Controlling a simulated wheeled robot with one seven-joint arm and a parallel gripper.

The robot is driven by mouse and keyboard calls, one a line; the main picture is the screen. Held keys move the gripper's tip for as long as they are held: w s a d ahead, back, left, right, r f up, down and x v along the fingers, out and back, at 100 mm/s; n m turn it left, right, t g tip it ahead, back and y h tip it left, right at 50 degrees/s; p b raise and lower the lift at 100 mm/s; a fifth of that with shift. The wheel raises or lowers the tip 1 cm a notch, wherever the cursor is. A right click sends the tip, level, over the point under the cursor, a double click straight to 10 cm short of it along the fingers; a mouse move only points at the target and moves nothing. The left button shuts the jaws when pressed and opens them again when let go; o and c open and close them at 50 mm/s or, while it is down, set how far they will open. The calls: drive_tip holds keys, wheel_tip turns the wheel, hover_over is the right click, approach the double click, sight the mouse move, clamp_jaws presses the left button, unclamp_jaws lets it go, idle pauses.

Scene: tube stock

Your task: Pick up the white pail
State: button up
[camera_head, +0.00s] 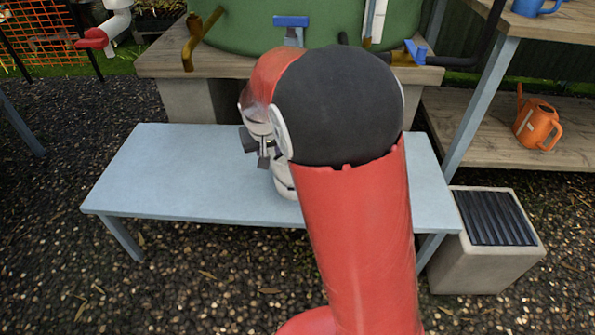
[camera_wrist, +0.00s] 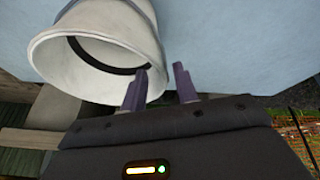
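The white pail (camera_wrist: 100,20) shows in the wrist view at the upper left, cut off by the top edge, with its wide mouth facing the camera. A dark curved band runs inside its mouth. My gripper (camera_wrist: 161,68) is open, its two grey fingers apart. In the picture the left finger overlaps the pail's mouth and the right finger lies just outside its right side. I cannot tell whether either finger touches it. In the head view my arm hides most of the gripper and the pail; a white patch below my wrist cannot be told apart from my arm.
A pale blue table (camera_head: 160,180) stands in front, its left part bare. Behind it are a wooden bench (camera_head: 160,65) and a green tank (camera_head: 250,25). An orange watering can (camera_head: 537,123) sits on a right shelf. A pale box with a ribbed dark top (camera_head: 490,250) stands at right.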

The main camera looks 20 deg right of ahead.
drive_tip(key=x, duration=0.5)
drive_tip(key=shift+d, duration=0.15)
clamp_jaws()
idle(1.2)
